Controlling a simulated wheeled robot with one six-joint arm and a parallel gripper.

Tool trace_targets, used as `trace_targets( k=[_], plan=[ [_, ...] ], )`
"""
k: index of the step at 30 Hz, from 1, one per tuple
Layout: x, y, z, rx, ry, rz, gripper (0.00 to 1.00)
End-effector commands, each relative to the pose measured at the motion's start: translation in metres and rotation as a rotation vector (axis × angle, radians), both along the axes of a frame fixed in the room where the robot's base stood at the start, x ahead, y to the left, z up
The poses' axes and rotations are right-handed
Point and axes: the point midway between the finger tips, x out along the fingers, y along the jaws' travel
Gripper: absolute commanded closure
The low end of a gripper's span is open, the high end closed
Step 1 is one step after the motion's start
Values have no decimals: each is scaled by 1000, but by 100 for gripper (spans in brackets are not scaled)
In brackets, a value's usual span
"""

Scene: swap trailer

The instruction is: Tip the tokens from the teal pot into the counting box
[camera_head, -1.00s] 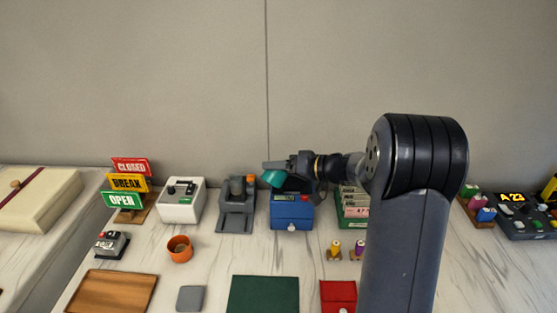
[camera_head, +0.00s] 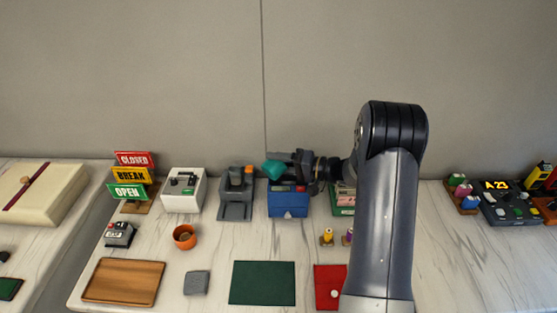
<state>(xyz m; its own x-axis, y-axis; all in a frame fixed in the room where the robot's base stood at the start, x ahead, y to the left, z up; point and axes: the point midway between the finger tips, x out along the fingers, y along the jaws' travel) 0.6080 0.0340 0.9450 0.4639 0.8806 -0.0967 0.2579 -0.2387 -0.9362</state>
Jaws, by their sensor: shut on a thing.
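My gripper (camera_head: 287,163) is shut on the teal pot (camera_head: 274,169), at the back of the counter. The pot is tilted and held up, in front of or above the left part of the blue box (camera_head: 288,203). The blue box has a small display strip along its top and looks like the counting box. I cannot tell whether the pot's mouth is over its opening. No tokens show, and the inside of the pot is hidden.
A grey device (camera_head: 236,200) with an orange part stands just left of the blue box. A white machine (camera_head: 183,190) and stacked signs (camera_head: 132,175) are further left. An orange cup (camera_head: 185,237), green mat (camera_head: 262,283) and wooden tray (camera_head: 123,281) lie in front.

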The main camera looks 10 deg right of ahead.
Motion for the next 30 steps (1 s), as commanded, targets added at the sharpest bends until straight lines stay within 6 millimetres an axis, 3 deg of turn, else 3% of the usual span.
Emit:
trace_targets(
  k=[30],
  plan=[
    [1, -4, -4, 83, 55, 0, 67]
  ],
)
